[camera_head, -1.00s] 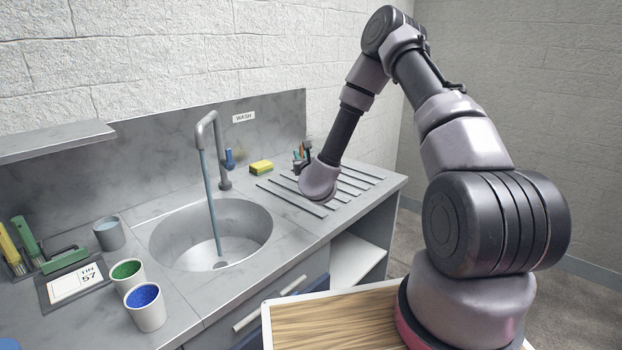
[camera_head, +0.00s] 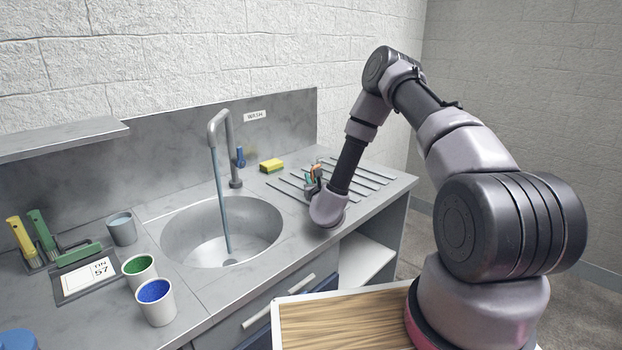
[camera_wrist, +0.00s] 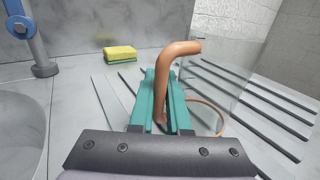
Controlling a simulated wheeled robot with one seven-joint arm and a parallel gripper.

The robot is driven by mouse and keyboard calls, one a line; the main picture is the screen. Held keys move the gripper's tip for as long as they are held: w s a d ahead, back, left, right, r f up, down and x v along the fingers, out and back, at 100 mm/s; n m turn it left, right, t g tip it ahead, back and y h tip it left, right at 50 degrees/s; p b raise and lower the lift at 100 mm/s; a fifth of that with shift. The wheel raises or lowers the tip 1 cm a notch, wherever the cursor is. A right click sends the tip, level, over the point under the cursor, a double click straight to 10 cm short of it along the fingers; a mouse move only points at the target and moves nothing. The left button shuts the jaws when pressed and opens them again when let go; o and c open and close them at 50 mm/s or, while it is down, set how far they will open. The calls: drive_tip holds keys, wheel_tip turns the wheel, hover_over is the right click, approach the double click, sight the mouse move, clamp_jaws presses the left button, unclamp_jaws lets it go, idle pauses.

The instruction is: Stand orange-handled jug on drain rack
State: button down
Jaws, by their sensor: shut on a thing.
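The orange-handled jug has a clear body (camera_wrist: 222,72) and an orange handle (camera_wrist: 172,62). A thin orange ring shows at its lower end in the wrist view. My gripper (camera_wrist: 165,95) has teal fingers and is shut on the handle, with the clear body to its right. In the head view my gripper (camera_head: 313,177) is over the left part of the drain rack, and my wrist hides most of the jug. The drain rack (camera_head: 357,177) is a set of grey slats on the counter right of the sink. I cannot tell whether the jug touches the slats.
A yellow-green sponge (camera_head: 271,166) lies behind the rack's left end. The sink (camera_head: 190,240) with its tap (camera_head: 228,150) is to the left. Three cups, two brushes and a card (camera_head: 88,277) stand farther left. The rack's right part is clear.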

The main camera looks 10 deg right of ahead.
drive_tip(key=c, duration=0.9)
unclamp_jaws()
